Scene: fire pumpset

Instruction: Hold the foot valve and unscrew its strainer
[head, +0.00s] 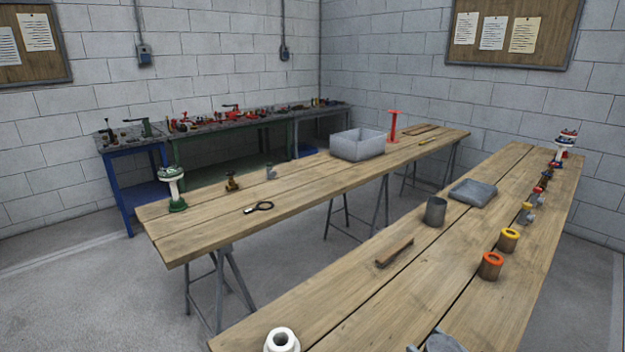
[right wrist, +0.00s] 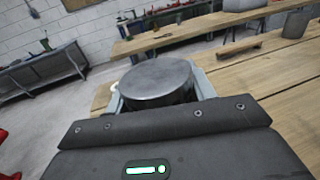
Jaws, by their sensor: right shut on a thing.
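My right gripper (right wrist: 158,84) is shut on a dark grey part with a flat round top (right wrist: 155,78), which looks like the foot valve. Its pale fingers are on either side of it. In the head view the same grey part (head: 445,344) shows only at the bottom edge, over the near bench, mostly cut off. Which end of the valve faces up, and where its strainer is, I cannot tell. My left gripper is out of view.
The near bench (head: 400,295) carries a white ring-shaped fitting (head: 282,341), a wooden block (head: 394,252), a grey cup (head: 434,211), a grey tray (head: 473,192) and orange- and yellow-topped cylinders (head: 491,266). A far bench (head: 320,197) holds a grey bin (head: 358,145).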

